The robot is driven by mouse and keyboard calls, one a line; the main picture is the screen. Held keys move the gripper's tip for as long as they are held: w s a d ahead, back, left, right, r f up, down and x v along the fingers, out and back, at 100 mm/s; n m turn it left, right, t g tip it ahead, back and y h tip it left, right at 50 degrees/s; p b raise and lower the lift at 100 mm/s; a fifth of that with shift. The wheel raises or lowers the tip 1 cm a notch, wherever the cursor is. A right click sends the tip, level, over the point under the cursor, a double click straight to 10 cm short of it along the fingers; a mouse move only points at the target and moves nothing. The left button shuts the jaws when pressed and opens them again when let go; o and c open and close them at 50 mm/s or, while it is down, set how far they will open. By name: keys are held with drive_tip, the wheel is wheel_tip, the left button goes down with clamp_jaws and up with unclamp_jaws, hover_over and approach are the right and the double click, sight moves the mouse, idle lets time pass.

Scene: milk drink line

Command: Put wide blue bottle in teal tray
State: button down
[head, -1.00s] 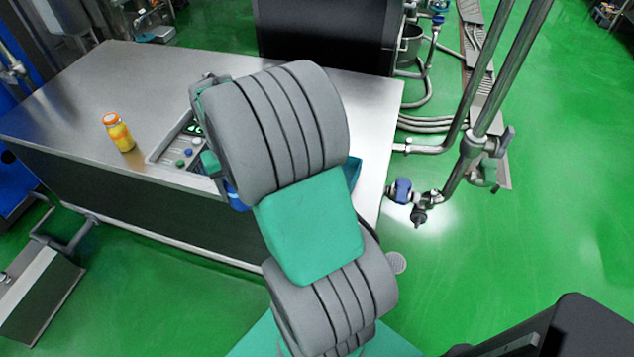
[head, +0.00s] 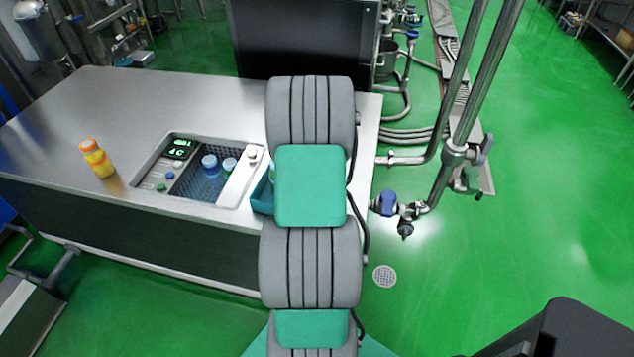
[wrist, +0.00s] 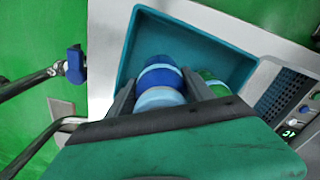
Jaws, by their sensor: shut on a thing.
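The wide blue bottle (wrist: 160,77), with a dark blue band and pale blue parts, is between the fingers of my gripper (wrist: 158,92) in the wrist view. My gripper is shut on it. The teal tray (wrist: 150,35) lies below and around it in that view; whether the bottle touches the tray floor I cannot tell. A green and blue bottle (wrist: 213,84) shows just right of the right finger, apparently in the tray. In the head view the teal tray (head: 262,194) is mostly hidden behind my arm, and my gripper and held bottle are hidden.
A yellow-orange bottle (head: 97,158) stands on the steel counter (head: 110,105). Pipes (head: 440,190) rise at the right.

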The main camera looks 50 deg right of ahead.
drive_tip(key=shift+s+d+f, duration=0.15)
drive_tip(key=shift+d+f, duration=0.15)
drive_tip(key=shift+s+d+f, duration=0.1)
drive_tip(key=shift+d+f, duration=0.05)
drive_tip(key=shift+f, duration=0.8)
drive_tip(key=shift+s+d+f, duration=0.1)
drive_tip(key=shift+f, duration=0.8)
drive_tip(key=shift+f, duration=0.2)
drive_tip(key=shift+c, duration=2)
unclamp_jaws()
